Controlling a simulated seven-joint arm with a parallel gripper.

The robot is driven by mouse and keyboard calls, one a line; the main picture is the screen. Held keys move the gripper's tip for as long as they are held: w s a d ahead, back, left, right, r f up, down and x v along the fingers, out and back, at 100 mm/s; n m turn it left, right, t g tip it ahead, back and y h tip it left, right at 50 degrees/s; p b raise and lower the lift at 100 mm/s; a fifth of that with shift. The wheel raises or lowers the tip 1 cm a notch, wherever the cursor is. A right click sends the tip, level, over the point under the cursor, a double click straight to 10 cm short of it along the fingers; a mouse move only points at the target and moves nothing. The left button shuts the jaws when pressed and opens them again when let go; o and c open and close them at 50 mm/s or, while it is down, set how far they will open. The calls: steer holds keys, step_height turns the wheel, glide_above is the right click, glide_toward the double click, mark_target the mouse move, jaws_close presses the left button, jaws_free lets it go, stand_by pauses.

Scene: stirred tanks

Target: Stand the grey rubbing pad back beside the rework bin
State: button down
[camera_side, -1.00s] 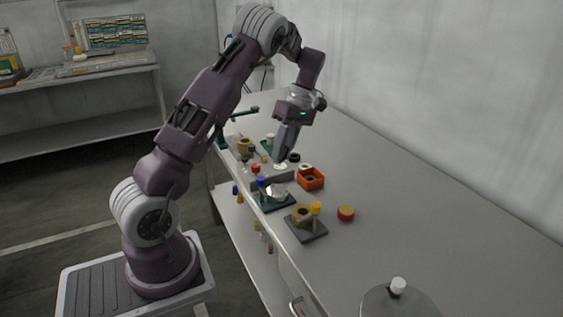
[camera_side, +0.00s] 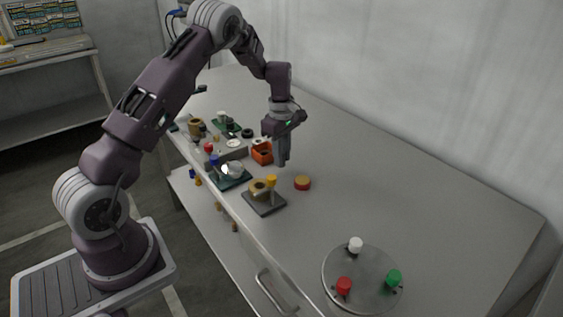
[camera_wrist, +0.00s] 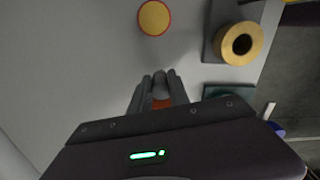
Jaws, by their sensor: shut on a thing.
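The orange rework bin (camera_side: 261,153) is an open box on the bench in the side view. A small orange patch of it (camera_wrist: 160,104) shows between my fingers in the wrist view. My gripper (camera_side: 283,161) points down just right of the bin, with its tips low near the bench. It is shut on a grey piece (camera_wrist: 160,82), which I take for the rubbing pad, between its fingertips in the wrist view. The pad is mostly hidden by the fingers. I cannot tell whether it touches the bench.
A red-rimmed yellow disc (camera_side: 302,183) and a dark plate (camera_side: 264,204) with a tan ring (camera_wrist: 240,43) stand close by. A round tray (camera_side: 362,282) with red, green and white knobs is nearer the camera. Clear bench (camera_side: 390,190) lies to the right.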

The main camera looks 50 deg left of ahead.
steer(key=shift+f, duration=1.1)
steer(key=shift+f, duration=0.15)
steer(key=c, duration=1.2)
jaws_free()
steer(key=shift+c, duration=0.2)
